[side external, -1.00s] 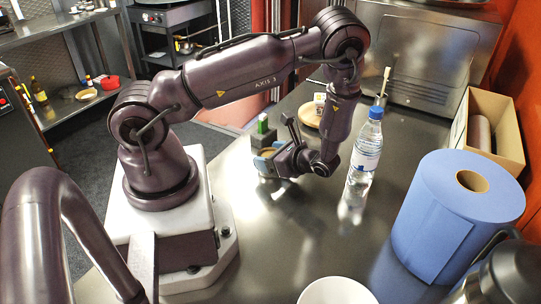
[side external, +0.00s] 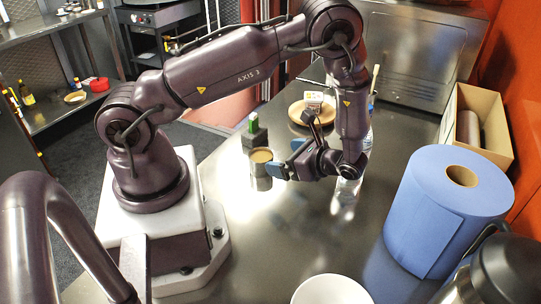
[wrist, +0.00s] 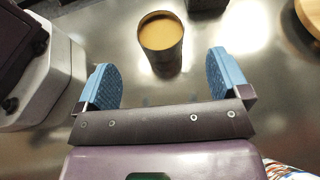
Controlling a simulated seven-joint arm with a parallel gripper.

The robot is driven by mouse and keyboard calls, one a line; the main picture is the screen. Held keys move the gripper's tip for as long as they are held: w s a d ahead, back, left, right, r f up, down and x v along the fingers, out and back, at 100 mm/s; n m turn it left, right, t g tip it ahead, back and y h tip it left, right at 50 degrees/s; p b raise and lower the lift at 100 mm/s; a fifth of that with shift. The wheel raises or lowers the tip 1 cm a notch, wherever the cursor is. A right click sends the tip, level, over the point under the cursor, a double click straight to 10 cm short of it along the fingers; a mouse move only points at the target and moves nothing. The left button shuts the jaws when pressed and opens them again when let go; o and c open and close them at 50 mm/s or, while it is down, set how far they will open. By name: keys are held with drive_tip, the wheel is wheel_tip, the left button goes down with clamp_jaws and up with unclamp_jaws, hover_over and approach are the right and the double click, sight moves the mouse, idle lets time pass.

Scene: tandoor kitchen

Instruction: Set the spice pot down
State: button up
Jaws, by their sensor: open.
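The spice pot (side external: 261,164) is a small dark metal cup filled with tan-brown powder. It stands upright on the steel counter (side external: 245,215). It also shows in the wrist view (wrist: 162,58), just beyond my fingertips and roughly midway between them. My gripper (side external: 290,160) is to the right of the pot in the side view. In the wrist view my gripper (wrist: 163,80) has its two blue pads wide apart with nothing between them, and they do not touch the pot.
A green-topped dark box (side external: 254,132) stands just behind the pot. A round wooden plate (side external: 300,116) with a small box lies farther back. A water bottle (side external: 367,140) is partly hidden behind my arm. A blue paper roll (side external: 440,215) and white bowl (side external: 330,290) are nearer.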

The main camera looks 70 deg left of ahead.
drive_tip(key=v, duration=0.3)
drive_tip(key=shift+d+r, duration=0.1)
drive_tip(key=s+d+r+n+t+h, duration=0.1)
drive_tip(key=d+r+n+t+h, duration=0.15)
drive_tip(key=r, duration=0.55)
drive_tip(key=d+r+n+t+h, duration=0.2)
drive_tip(key=r+n+h, duration=0.15)
drive_tip(key=r, duration=0.45)
drive_tip(key=s+d+r+n+t+h, duration=0.4)
drive_tip(key=s+r+t+h, duration=0.1)
drive_tip(key=s+r+t, duration=0.4)
drive_tip(key=shift+r, duration=1.35)
drive_tip(key=shift+s, duration=0.1)
